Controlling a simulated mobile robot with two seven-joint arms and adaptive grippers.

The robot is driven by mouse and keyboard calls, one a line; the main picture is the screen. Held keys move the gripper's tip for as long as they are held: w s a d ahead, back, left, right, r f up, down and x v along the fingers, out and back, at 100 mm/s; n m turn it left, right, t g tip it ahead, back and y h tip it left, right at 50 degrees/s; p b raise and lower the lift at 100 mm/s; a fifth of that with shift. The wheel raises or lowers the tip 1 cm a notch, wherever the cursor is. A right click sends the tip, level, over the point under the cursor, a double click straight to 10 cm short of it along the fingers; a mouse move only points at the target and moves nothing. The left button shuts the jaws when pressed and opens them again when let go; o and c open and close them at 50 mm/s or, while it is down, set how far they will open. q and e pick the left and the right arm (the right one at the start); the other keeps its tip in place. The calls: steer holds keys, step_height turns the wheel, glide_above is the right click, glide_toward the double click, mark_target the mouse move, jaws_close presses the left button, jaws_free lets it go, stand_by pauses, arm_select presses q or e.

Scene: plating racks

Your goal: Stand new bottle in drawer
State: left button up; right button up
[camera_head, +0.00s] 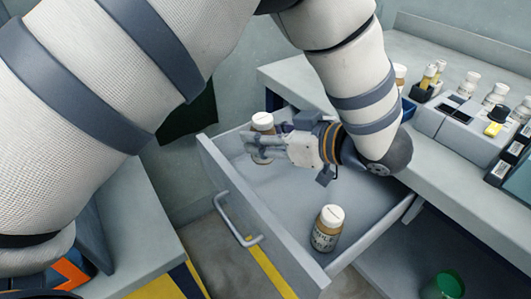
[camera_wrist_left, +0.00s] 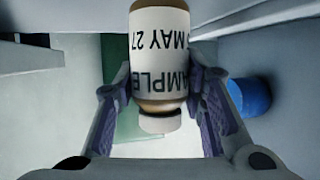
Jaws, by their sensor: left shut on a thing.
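My left gripper (camera_head: 265,146) is shut on a brown bottle with a white cap (camera_head: 262,122), at the upper left end of the open grey drawer (camera_head: 235,198). The head view does not show clearly whether the bottle touches the drawer floor. In the left wrist view the held bottle (camera_wrist_left: 160,55) sits between both fingers, its white label with dark print facing the camera. A second brown bottle with a white cap (camera_head: 327,230) stands upright in the drawer's near right part. My right gripper is not in view.
The drawer's middle floor is clear. Its front has a grey bar handle (camera_head: 236,220). The bench on the right holds several bottles and a grey rack (camera_head: 468,125). A green cup (camera_head: 446,286) stands at lower right. A blue cylinder (camera_wrist_left: 249,97) shows in the wrist view.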

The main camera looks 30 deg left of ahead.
arm_select(q)
steer(key=a+f, duration=0.1)
steer(key=w+a+f, duration=0.1)
steer(key=f, duration=0.1)
steer(key=w+a+f, duration=0.1)
steer(key=f, duration=0.1)
steer(key=shift+w+f+b, duration=0.15)
steer(key=shift+w+b, duration=0.05)
steer(key=shift+b, duration=0.2)
steer(key=f, duration=0.3)
steer(key=shift+w+a+f, duration=0.15)
steer(key=shift+a+f, duration=0.05)
steer(key=shift+f, duration=0.05)
steer(key=shift+r, duration=0.1)
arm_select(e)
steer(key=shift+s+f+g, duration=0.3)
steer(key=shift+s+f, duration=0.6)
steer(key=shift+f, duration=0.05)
arm_select(q)
steer(key=o, duration=1.1)
steer(key=shift+f, duration=0.2)
steer(key=shift+o, duration=0.2)
